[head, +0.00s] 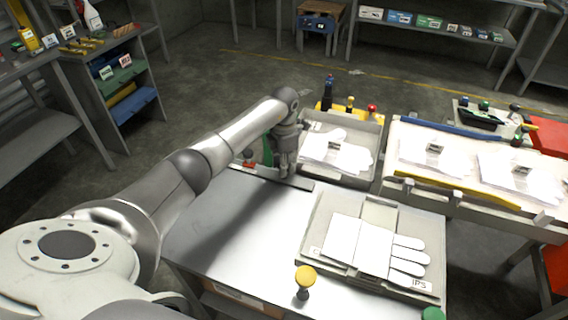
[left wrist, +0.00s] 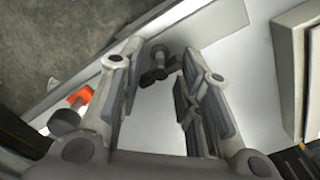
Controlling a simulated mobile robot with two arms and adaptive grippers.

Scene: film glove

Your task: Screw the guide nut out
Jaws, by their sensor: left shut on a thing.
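My left gripper (head: 287,168) reaches down to the far edge of the grey metal table, beside a dark flat strip. In the left wrist view its two fingers (left wrist: 158,72) stand on either side of a small dark lobed knob (left wrist: 157,68), which looks like the guide nut. The gripper is shut on it; the exact contact is hard to make out. In the head view the gripper hides the nut. My right gripper is not in view.
A tray with a white glove form (head: 375,245) lies right of the gripper. A yellow-topped knob (head: 304,278) stands at the table's front. Another tray with white film (head: 338,150) is behind. The table's left part (head: 215,225) is clear.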

